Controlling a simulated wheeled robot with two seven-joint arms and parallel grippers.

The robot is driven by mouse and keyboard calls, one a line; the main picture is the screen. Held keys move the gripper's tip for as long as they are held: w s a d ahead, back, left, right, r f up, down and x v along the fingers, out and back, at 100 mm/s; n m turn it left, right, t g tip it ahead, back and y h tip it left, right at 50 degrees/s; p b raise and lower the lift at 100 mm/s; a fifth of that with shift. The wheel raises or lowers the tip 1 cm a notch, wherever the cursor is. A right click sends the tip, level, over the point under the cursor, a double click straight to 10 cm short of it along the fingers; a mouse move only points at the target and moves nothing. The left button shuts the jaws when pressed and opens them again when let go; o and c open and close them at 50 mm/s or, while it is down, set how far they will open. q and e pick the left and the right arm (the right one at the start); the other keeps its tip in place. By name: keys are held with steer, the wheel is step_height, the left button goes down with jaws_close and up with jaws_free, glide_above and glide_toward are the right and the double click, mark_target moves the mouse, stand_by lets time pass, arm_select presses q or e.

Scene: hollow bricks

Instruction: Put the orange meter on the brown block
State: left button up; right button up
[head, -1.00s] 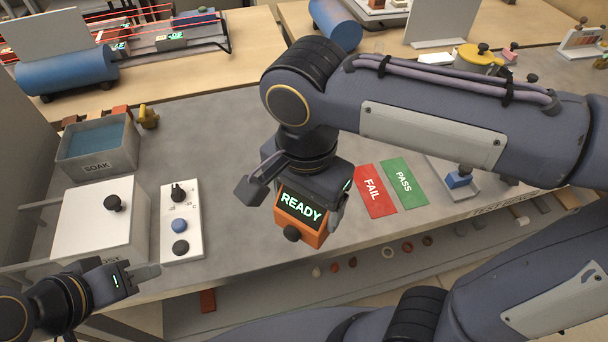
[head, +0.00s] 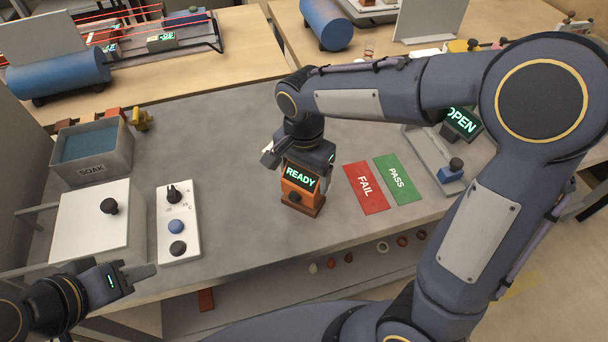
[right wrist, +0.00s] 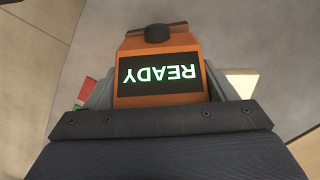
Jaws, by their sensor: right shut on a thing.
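The orange meter (head: 302,198) has a dark screen reading READY and a black knob; it also shows in the right wrist view (right wrist: 155,45). My right gripper (head: 297,163) is shut on it from above, over the middle of the grey bench. The meter looks upright, low over the bench; I cannot tell whether it touches the top. Small brown blocks (head: 113,114) stand behind the SOAK bin at the back left, partly hidden; I cannot tell which is the task's block. My left gripper (head: 140,277) is at the lower left, its jaw opening unclear.
The red FAIL card (head: 365,188) and green PASS card (head: 399,179) lie right of the meter. A white knob panel (head: 179,222), a white box (head: 92,222) and the SOAK bin (head: 93,168) stand left. A display reading OPEN (head: 461,121) is behind my right arm.

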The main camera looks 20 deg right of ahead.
steer(key=shift+f, duration=0.65)
steer(key=shift+f, duration=0.1)
steer(key=shift+f, duration=0.15)
steer(key=o, duration=1.1)
